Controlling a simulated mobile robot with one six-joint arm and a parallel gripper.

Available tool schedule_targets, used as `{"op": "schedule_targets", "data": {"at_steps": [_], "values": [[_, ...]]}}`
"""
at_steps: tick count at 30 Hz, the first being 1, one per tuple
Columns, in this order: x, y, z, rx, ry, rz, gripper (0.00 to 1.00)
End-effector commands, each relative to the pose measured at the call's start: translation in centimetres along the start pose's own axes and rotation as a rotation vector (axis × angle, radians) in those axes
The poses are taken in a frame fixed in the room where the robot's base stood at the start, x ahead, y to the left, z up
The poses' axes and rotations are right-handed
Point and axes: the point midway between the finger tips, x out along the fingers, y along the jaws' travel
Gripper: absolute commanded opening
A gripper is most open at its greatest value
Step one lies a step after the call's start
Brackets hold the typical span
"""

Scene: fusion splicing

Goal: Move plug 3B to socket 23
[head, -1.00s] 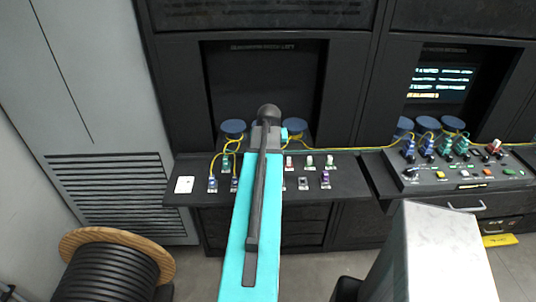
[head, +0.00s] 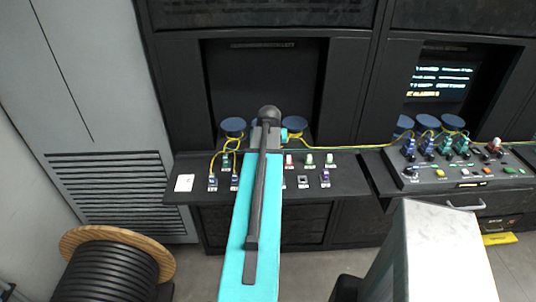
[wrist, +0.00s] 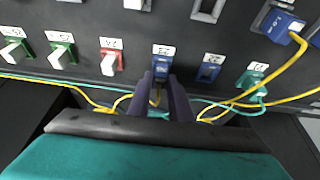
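My gripper (wrist: 160,76) points at the connector panel, its two dark fingers close on either side of a blue plug (wrist: 160,84), apparently plug 3B, though its marking is hidden. The plug sits at a position in the row whose upside-down label (wrist: 163,50) seems to read 23. It appears seated there, but the fingers hide its lower part. A yellow cable runs up to it from the left. An empty blue socket (wrist: 209,70) is just to its right in the wrist view. In the head view my arm hides the gripper and this plug.
In the wrist view, a red plug (wrist: 110,62) is left of the gripper, green plugs (wrist: 62,55) farther left. The panel desk (head: 350,180) ends before another console (head: 450,187).

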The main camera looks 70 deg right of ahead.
Motion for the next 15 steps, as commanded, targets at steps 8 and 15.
{"op": "schedule_targets", "data": {"at_steps": [8, 15], "values": [[-0.01, 0.00, 0.00, 0.000, 0.000, 0.000, 0.37], [-0.28, -0.01, 0.01, 0.000, 0.000, 0.000, 0.37]]}}
